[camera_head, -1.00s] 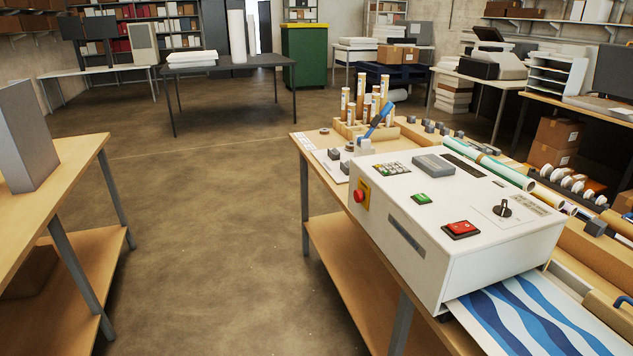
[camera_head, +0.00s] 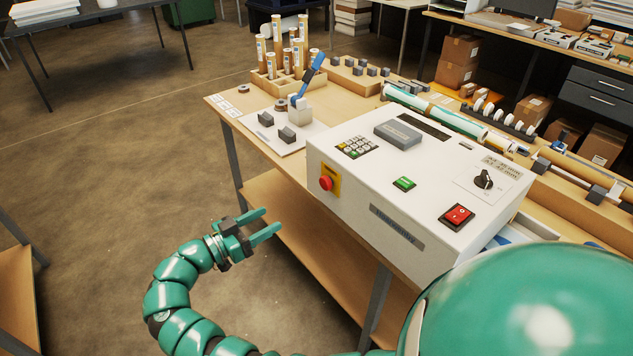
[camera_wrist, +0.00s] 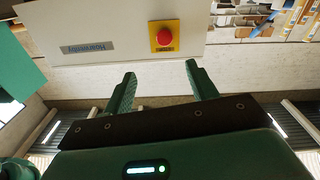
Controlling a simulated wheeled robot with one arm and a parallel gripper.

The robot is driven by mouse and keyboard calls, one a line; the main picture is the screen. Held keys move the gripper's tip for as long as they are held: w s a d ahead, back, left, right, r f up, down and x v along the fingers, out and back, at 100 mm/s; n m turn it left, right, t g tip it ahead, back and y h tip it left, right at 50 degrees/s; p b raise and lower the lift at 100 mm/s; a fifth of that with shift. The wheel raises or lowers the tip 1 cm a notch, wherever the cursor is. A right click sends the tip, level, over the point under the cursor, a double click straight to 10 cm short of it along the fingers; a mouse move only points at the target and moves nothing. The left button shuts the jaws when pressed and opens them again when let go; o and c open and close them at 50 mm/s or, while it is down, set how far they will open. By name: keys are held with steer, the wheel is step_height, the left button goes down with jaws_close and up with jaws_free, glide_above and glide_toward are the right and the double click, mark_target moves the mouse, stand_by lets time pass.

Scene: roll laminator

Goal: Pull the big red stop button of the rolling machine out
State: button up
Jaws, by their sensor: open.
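The big red stop button (camera_head: 326,183) sits on a yellow plate (camera_head: 334,179) on the front side of the white rolling machine (camera_head: 440,185), near its left end. In the wrist view the red button (camera_wrist: 164,37) is above the gap between my fingers and a little beyond their tips, on its yellow plate (camera_wrist: 176,47). My gripper (camera_head: 272,223) is open and empty in the head view, left of and below the button, apart from the machine. My gripper also shows in the wrist view (camera_wrist: 160,70) with its two green fingers spread.
The machine stands on a wooden table (camera_head: 232,105) with a lower shelf (camera_head: 280,215). A red rocker switch (camera_head: 458,216), a green button (camera_head: 404,183) and a black knob (camera_head: 484,180) are on its top. Open floor (camera_head: 120,150) lies left of the table.

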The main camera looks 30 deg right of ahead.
steer(key=p, duration=0.5)
glide_toward(323, 185)
steer(key=shift+n, duration=0.4)
steer(key=d, duration=0.6)
steer(key=shift+w+d+r, duration=0.1)
steer(key=shift+d+r, duration=0.2)
steer(key=shift+d, duration=0.1)
steer(key=shift+d+f, duration=0.1)
steer(key=shift+d, duration=0.45)
